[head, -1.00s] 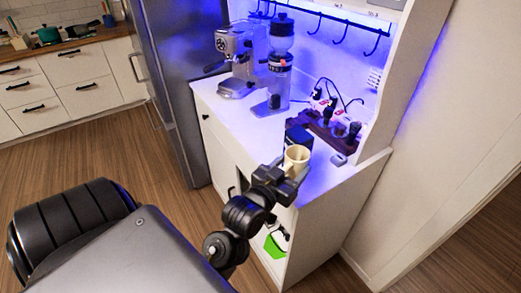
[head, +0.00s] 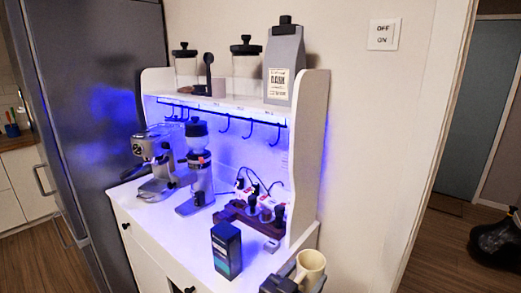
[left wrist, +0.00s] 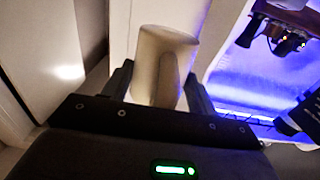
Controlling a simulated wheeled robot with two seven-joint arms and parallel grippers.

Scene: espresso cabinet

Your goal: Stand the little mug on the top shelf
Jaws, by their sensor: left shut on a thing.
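The little mug (head: 309,267) is cream coloured and sits at the bottom right of the head view, in front of the cabinet's right end. My left gripper (head: 293,284) is shut on it and holds it upright, at about counter height. In the left wrist view the mug (left wrist: 160,62) stands between the two dark fingers (left wrist: 157,88). The top shelf (head: 240,101) is the white board above the hooks, well above the mug. My right gripper is not in view.
The shelf holds two glass jars (head: 246,70), a small cup (head: 219,87), a dark scoop-like item (head: 209,66) and a coffee bag (head: 284,68). On the counter are an espresso machine (head: 155,160), a grinder (head: 197,165), a tool rack (head: 250,217) and a dark box (head: 226,250).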

